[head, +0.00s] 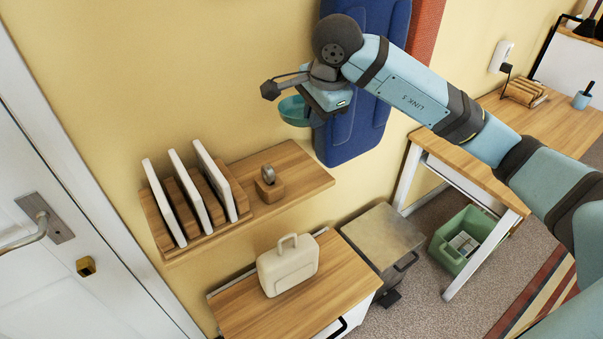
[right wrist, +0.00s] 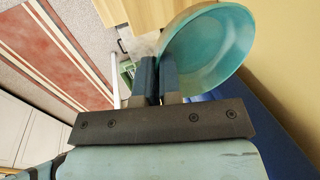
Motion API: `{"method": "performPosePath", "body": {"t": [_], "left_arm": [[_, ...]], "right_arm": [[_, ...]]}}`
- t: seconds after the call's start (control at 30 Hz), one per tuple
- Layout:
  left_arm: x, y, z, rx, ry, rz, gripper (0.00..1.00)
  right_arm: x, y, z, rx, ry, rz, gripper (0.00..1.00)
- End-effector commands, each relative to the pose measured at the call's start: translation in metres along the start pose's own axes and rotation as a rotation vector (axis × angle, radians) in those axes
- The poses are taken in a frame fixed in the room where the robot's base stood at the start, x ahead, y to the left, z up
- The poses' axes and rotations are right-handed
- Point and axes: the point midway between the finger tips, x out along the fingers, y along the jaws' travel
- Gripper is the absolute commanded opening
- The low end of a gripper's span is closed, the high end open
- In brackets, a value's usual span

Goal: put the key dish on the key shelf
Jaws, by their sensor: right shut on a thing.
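The key dish (head: 295,111) is a teal round bowl, held in the air above and to the right of the shelf in the head view. It also shows large in the right wrist view (right wrist: 210,45). My right gripper (head: 312,108) is shut on the dish's rim; its fingers (right wrist: 158,82) pinch the rim in the wrist view. The key shelf (head: 300,180) is a wooden wall shelf. On it stand a slotted wooden rack (head: 232,184) with several white-faced panels and a small wooden block with a grey ring (head: 268,184). My left gripper is not in view.
The shelf's right end is bare. A blue padded panel (head: 355,135) hangs on the wall behind my gripper. Below are a wooden cabinet top (head: 330,275) with a cream case (head: 288,265), a grey-topped bin (head: 383,237) and a green crate (head: 447,256). A white door (head: 60,200) stands left.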

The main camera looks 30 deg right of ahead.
Motion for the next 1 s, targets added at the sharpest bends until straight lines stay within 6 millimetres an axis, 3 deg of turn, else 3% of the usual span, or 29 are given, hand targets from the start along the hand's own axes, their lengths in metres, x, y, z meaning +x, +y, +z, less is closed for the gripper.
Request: {"method": "performPosePath", "body": {"t": [0.2,0.4,0.67,0.9,1.0], "left_arm": [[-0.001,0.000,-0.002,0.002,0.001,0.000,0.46],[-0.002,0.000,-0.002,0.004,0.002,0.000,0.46],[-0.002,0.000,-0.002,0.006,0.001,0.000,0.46],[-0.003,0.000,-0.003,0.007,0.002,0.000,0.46],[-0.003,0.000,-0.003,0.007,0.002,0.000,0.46]], "right_arm": [[0.059,0.018,0.000,0.000,-0.001,0.006,0.00],[0.101,0.030,0.000,0.000,-0.001,0.004,0.00],[0.121,0.035,0.000,0.000,-0.001,0.001,0.00],[0.151,0.044,0.000,0.000,-0.001,0.001,0.00],[0.153,0.044,-0.001,-0.001,0.000,-0.002,0.00]]}}
